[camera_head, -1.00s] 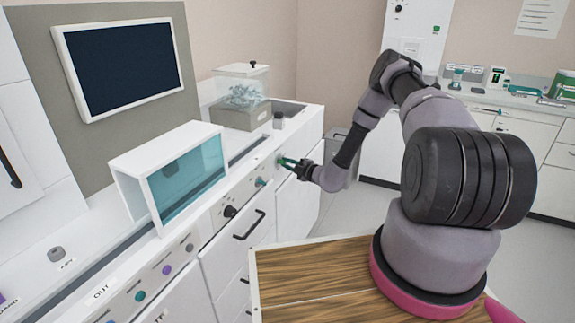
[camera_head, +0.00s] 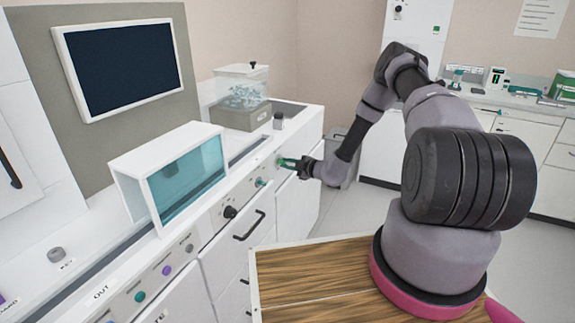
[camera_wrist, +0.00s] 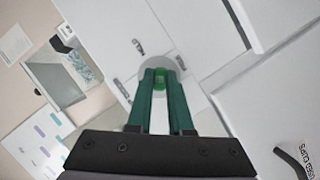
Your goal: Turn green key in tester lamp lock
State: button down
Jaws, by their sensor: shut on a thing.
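My gripper (camera_head: 290,163) is at the upper front face of the white counter, right of the knobs. In the wrist view its two teal fingers (camera_wrist: 160,82) are shut on the green key (camera_wrist: 160,75), of which a small bright green part shows between the fingertips. A round grey lock (camera_wrist: 152,62) sits right behind the key on the white panel. The key appears to be at the lock, but how deep it sits and its exact angle are hidden by the fingers. I cannot make out a tester lamp.
A teal-windowed white box (camera_head: 187,177) and a clear-lidded case (camera_head: 242,95) stand on the counter. A black knob (camera_head: 230,212) and a drawer handle (camera_head: 249,226) stick out left of my gripper. A wooden top (camera_head: 310,275) lies in front. Open floor lies to the right.

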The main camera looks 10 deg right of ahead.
jog(key=shift+a+r+m+g, duration=0.25)
jog(key=shift+m+g, duration=0.25)
jog(key=shift+m, duration=0.4)
jog(key=shift+w+m+g+y, duration=0.1)
jog(key=shift+m+g+y, duration=0.3)
jog(key=shift+m+g, duration=0.5)
jog(key=shift+m, duration=0.3)
jog(key=shift+d+m+g+y, duration=0.1)
jog(key=shift+m+g+y, duration=0.35)
jog(key=shift+m, duration=0.45)
jog(key=c, duration=0.8)
grip_release()
jog(key=shift+o, duration=0.2)
